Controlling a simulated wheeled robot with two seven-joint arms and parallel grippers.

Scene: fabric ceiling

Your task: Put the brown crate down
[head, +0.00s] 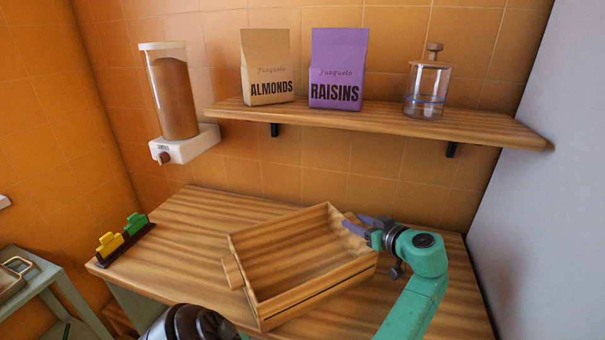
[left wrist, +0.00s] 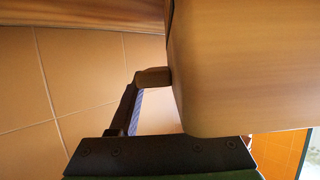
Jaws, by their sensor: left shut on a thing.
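The brown crate (head: 257,311) is an open, empty wooden box with a wooden handle block (head: 232,273) on its left side. It sits at an angle over the wooden counter (head: 190,225); I cannot tell whether its underside touches. My left gripper (head: 356,227), on the green arm, is shut on the crate's right end. One finger shows against its upper edge. In the left wrist view the crate (left wrist: 240,65) fills the right side, close against the dark gripper. My right gripper is not in view.
Yellow and green clips (head: 124,234) lie at the counter's left edge. Above is a shelf (head: 385,118) with an almonds bag (head: 267,68), a raisins bag (head: 338,70) and a glass jar (head: 427,90). A dispenser (head: 173,95) hangs left. The counter's back left is free.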

